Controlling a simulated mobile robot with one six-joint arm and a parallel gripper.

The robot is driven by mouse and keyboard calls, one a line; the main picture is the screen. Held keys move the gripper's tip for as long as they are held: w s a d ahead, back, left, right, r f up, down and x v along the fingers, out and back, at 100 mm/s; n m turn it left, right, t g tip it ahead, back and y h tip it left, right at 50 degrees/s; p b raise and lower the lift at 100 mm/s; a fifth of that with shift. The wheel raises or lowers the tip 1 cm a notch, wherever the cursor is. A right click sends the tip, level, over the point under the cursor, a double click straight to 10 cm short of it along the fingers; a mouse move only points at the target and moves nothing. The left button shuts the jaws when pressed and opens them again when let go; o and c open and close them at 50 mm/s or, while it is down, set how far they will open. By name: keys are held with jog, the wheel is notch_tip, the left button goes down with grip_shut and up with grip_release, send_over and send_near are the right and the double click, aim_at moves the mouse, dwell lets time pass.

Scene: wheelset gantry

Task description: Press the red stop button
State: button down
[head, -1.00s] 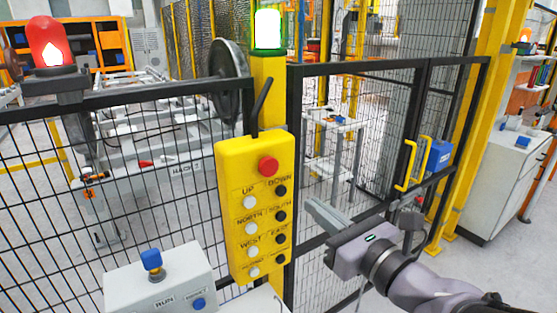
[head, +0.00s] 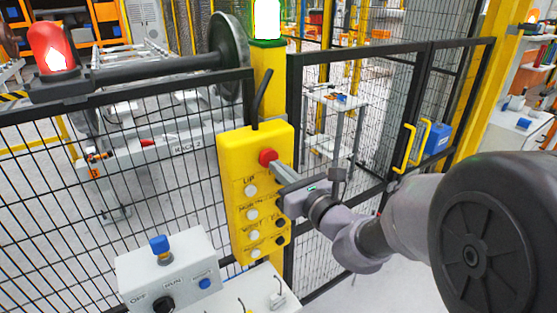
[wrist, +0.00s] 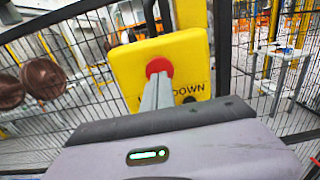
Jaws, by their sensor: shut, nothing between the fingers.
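The red stop button (head: 267,157) sits at the top of a yellow pendant box (head: 236,190), above rows of white and black buttons. In the wrist view the red button (wrist: 159,67) shows just beyond the fingertips. My gripper (head: 275,166) is shut and empty, its tips at the lower right edge of the red button in the head view. In the wrist view my gripper (wrist: 158,82) points at the button and overlaps its lower part. I cannot tell whether the tips touch it. My arm hides part of the black button column.
A black mesh fence (head: 180,160) stands behind the box, with a gate and yellow handle (head: 412,148) at right. A grey control box (head: 165,270) with a blue knob stands lower left. A red lamp (head: 52,48) and a lit green-white lamp (head: 267,20) show above.

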aim_at(269, 158)
jog(key=shift+w+a+r, duration=0.1)
jog(key=shift+w+a, duration=0.25)
jog(key=shift+w, duration=0.05)
jog(key=shift+w, duration=0.1)
jog(key=shift+w+a+r, duration=0.25)
jog(key=shift+w+a, duration=0.1)
jog(key=shift+w, duration=0.15)
jog(key=shift+r, duration=0.2)
dwell(0.6)
